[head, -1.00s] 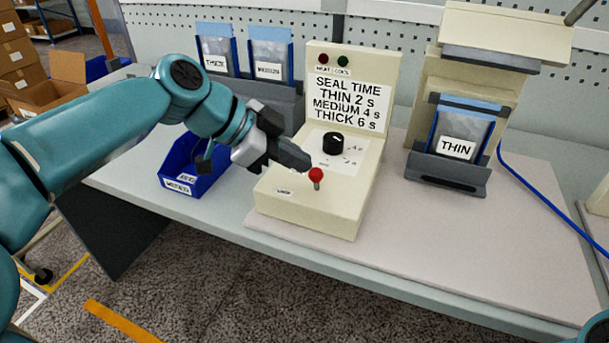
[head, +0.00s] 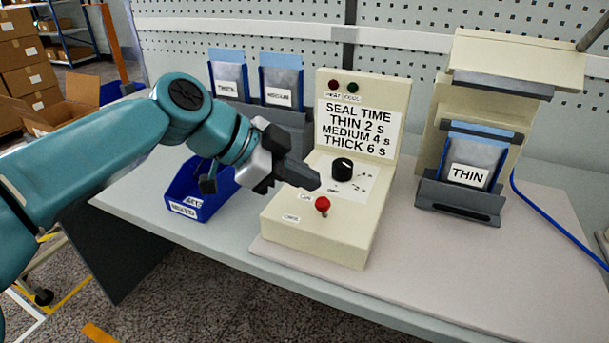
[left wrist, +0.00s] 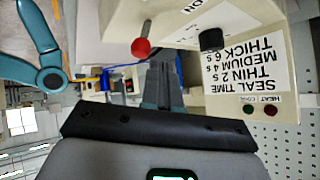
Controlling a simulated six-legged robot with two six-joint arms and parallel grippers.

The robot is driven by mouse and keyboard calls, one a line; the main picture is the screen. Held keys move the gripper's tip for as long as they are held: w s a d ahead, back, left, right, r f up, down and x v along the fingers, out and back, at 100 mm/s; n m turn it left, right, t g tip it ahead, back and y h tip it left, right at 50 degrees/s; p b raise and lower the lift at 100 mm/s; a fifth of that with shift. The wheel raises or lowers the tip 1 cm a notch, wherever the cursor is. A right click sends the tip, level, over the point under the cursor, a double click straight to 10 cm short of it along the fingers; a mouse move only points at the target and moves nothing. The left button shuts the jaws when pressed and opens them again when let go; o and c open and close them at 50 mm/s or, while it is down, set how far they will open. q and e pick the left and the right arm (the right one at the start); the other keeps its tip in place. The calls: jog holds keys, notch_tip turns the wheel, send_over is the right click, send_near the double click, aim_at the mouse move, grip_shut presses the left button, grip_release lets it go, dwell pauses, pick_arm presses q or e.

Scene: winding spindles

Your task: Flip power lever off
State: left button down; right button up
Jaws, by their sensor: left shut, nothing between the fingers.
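The power lever (head: 322,204) has a red ball knob on a short metal stem. It stands near the front of the cream control box (head: 310,240). In the left wrist view the red-knobbed lever (left wrist: 141,46) shows above the fingers. My left gripper (head: 316,183) is shut and empty. Its fingertips are just behind and above the red knob in the head view; I cannot tell whether they touch it. In the left wrist view the shut fingers (left wrist: 162,82) point towards the box. My right gripper is not in view.
A black dial (head: 342,169) and a SEAL TIME sign (head: 354,128) are on the box behind the lever. A blue bin (head: 200,205) stands left of the box. A dark holder with a THIN pouch (head: 468,172) stands to the right. The mat between is clear.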

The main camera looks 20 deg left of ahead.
pick_arm(q)
jog(key=p+v, duration=0.2)
jog(key=v, duration=1.4)
jog(key=shift+p, duration=0.35)
jog(key=shift+s, duration=0.15)
